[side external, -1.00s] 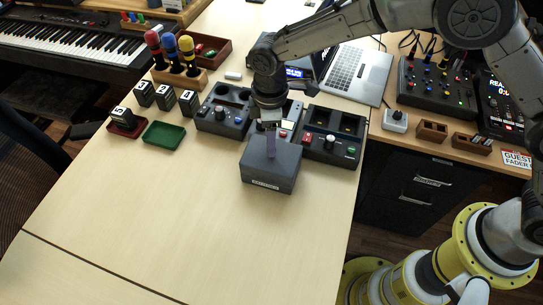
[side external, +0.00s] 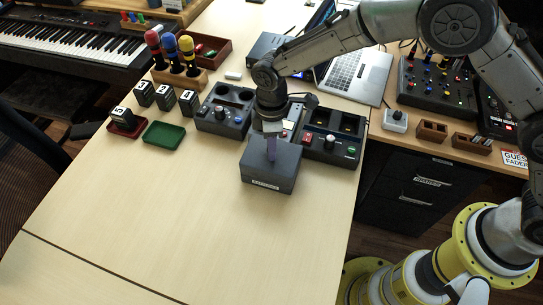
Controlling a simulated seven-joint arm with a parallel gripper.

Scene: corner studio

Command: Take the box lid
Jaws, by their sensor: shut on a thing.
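A dark grey box (side external: 268,183) with a small white label on its front stands on the light wooden table. Its flat lid (side external: 290,157) is on top and looks closed. My gripper (side external: 271,158) points down at the middle of the lid. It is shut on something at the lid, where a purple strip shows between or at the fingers. The fingertips and the exact grip point are too small to make out.
Control units with knobs (side external: 222,113) and (side external: 331,143) stand just behind the box. A green tray (side external: 164,135) and a red tray (side external: 126,128) lie to the left. A laptop (side external: 357,74) is behind. The table front (side external: 190,230) is clear.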

